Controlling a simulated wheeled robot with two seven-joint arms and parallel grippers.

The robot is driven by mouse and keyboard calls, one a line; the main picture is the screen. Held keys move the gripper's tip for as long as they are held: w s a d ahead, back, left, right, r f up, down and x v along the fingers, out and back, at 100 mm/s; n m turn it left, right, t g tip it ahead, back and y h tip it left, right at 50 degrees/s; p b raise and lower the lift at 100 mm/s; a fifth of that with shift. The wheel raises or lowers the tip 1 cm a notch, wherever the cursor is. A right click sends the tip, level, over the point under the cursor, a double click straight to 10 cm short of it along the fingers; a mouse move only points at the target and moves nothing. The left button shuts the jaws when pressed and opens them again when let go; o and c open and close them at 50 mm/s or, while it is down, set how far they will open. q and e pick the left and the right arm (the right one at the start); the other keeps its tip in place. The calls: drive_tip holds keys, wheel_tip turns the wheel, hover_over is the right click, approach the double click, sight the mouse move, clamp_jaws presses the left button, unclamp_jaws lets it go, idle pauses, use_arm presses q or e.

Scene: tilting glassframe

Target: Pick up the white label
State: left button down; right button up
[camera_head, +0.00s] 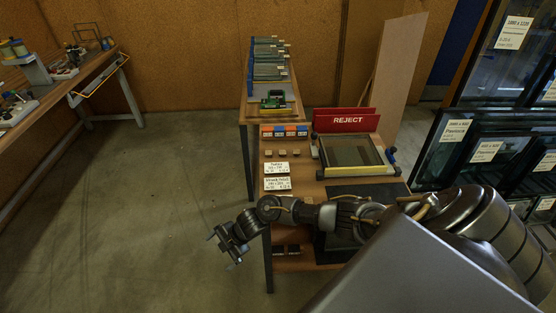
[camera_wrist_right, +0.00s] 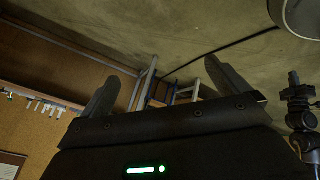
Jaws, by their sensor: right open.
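Two white labels with dark print lie one behind the other on the left part of the wooden table: the rear one (camera_head: 277,169) and the front one (camera_head: 277,184). Which of them the task means I cannot tell. My right gripper (camera_head: 221,251) is beyond the table's left edge, in front of and to the left of the labels, apart from them. In the right wrist view its two fingers (camera_wrist_right: 162,75) stand wide apart with nothing between them, and no label shows there. My left gripper is not in view.
The table also holds small coloured boxes (camera_head: 284,131), several small wooden blocks (camera_head: 282,152), a framed glass pane (camera_head: 354,155) and a red REJECT sign (camera_head: 346,120). Glass panels (camera_head: 456,133) with white tags stand at right. The floor (camera_head: 170,190) left of the table is free.

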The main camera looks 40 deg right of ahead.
wheel_tip(320, 180, up, 7)
drive_tip(key=w+d+n+g, duration=0.1)
drive_tip(key=d+n, duration=0.1)
drive_tip(key=n, duration=0.2)
drive_tip(key=s+d+r+n+g+h+p, duration=0.1)
drive_tip(key=d+r+n+g+h, duration=0.15)
drive_tip(key=d+r, duration=0.65)
drive_tip(key=s+d+r+n+g+h+p, duration=0.1)
drive_tip(key=d+r+n+h, duration=0.3)
drive_tip(key=d, duration=0.9)
drive_tip(key=shift+m, duration=0.65)
wheel_tip(320, 180, down, 4)
drive_tip(key=shift+s+f, duration=0.1)
drive_tip(key=shift+f, duration=0.15)
drive_tip(key=shift+s+d+f, duration=0.1)
drive_tip(key=shift+f, duration=0.3)
wheel_tip(320, 180, down, 4)
drive_tip(key=shift+d+r+p, duration=0.1)
drive_tip(key=shift+r+p, duration=0.05)
drive_tip(key=shift+p, duration=0.7)
drive_tip(key=shift+f, duration=0.35)
drive_tip(key=shift+f, duration=0.25)
drive_tip(key=shift+c, duration=0.4)
